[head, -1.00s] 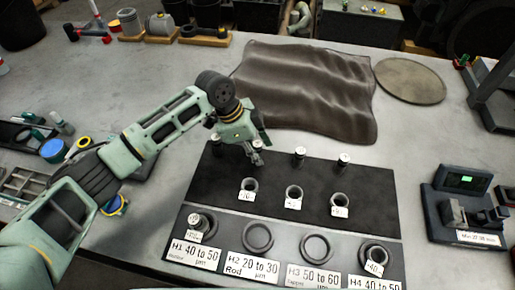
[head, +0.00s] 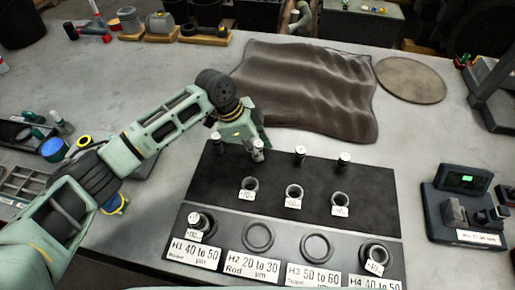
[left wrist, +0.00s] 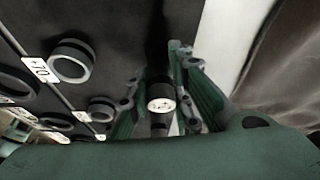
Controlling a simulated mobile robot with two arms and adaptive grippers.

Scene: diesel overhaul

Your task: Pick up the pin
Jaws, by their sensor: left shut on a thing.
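My left gripper (head: 257,155) is at the back row of the black mat, shut on a small metal pin (head: 258,146). In the left wrist view the round, pale, marked top of this pin (left wrist: 160,104) shows between the green fingers (left wrist: 161,115). The pin looks upright; whether its foot touches the mat cannot be told. Similar pins stand in the same row: one to the left (head: 217,138), and two to the right, a nearer one (head: 300,152) and a farther one (head: 344,158). My right gripper is not in view.
The black mat (head: 215,185) also bears three tagged rings, such as the middle one (head: 294,191). A labelled front strip (head: 281,262) holds more rings. A brown cloth (head: 305,85) lies behind, a gauge (head: 462,205) at right. Grey table between is clear.

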